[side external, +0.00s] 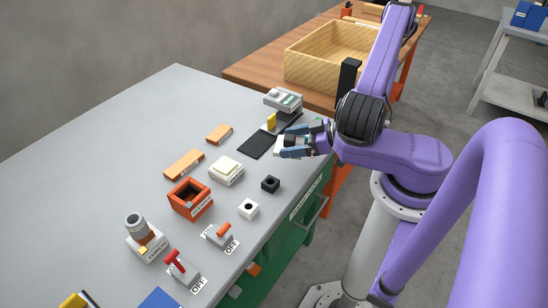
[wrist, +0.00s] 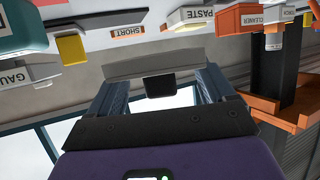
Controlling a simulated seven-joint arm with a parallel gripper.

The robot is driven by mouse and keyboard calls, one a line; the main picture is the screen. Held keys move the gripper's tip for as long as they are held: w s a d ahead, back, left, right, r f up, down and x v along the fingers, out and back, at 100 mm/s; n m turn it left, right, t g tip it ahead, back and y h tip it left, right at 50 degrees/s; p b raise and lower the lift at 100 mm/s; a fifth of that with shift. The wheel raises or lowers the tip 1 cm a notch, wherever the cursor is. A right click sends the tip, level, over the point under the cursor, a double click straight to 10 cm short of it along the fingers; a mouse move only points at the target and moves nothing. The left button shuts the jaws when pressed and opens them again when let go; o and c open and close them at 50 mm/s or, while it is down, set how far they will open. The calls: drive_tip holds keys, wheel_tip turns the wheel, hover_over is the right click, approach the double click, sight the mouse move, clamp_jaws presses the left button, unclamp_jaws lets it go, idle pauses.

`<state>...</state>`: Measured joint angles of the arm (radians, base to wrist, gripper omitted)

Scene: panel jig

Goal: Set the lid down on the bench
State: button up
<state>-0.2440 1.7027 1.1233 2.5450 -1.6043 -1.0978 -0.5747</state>
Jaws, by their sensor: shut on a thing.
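My gripper (side external: 292,144) is low over the far right edge of the bench (side external: 100,150), with its blue fingers on either side of a pale lid (side external: 281,142). In the wrist view, the lid shows as a flat grey plate (wrist: 135,67) across the ends of the fingers, with a dark block (wrist: 160,87) below its middle in the picture. The fingers stand well apart on the thing they hold. In the side view most of the lid is hidden by the fingers. I cannot tell whether it touches the bench.
A black strip (side external: 256,145) with a yellow block (side external: 271,121) lies close beside my gripper. A grey device (side external: 284,99) stands behind. An open orange box (side external: 190,200), a white block (side external: 226,171) and small black (side external: 270,184) and white (side external: 249,208) blocks stand nearer.

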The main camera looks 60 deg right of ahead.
sight(291, 167)
drive_tip(key=shift+f, duration=3.45)
drive_tip(key=shift+f, duration=0.2)
drive_tip(key=o, duration=0.9)
drive_tip(key=shift+r, duration=0.1)
drive_tip(key=shift+r, duration=0.15)
drive_tip(key=shift+v, duration=6)
